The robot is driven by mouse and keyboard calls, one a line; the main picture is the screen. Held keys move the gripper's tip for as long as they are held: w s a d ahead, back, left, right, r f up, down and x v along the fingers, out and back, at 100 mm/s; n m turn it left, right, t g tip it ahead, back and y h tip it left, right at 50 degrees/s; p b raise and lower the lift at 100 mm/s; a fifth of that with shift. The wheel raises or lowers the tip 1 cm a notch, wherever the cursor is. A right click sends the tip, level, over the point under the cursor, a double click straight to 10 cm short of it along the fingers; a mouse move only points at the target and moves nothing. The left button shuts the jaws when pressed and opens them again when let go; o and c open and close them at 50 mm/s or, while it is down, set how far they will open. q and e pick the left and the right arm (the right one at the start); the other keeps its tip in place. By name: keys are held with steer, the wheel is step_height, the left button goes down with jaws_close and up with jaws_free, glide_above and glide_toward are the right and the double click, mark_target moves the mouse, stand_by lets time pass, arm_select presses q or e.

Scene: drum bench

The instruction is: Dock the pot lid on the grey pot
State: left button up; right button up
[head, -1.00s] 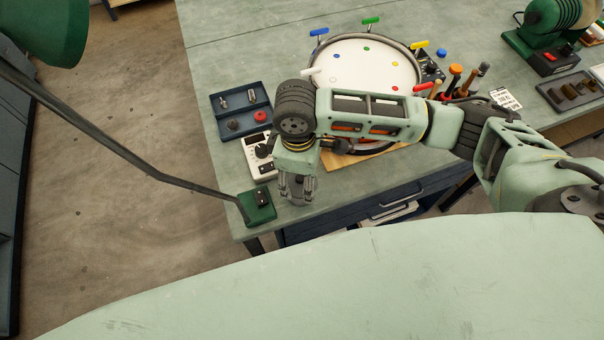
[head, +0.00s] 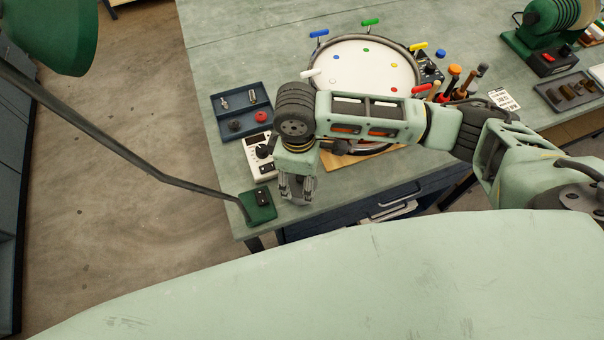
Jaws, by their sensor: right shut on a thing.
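My right gripper (head: 298,190) points down over the near left corner of the bench, just right of the green lamp base. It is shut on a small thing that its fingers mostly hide. A grey round shape (head: 299,199) shows at and below the fingertips. I cannot tell whether it is the grey pot, the pot lid or both together, nor whether they touch. No other pot or lid can be made out. My left gripper is not in view.
A green lamp base (head: 258,206) stands close left of the gripper. A white meter (head: 259,151) and a blue tray (head: 240,107) of small parts lie behind. A drum (head: 365,62) with coloured clamps stands behind my right arm. The bench (head: 330,189) ends just in front.

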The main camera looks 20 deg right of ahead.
mark_target(300, 177)
steer(key=shift+f, duration=0.6)
steer(key=o, duration=0.7)
steer(key=shift+r, duration=0.1)
step_height(300, 177, up, 8)
steer(key=p, duration=0.9)
steer(key=shift+w+a+r, duration=0.1)
steer(key=shift+a+r, duration=0.05)
steer(key=shift+r, duration=1.25)
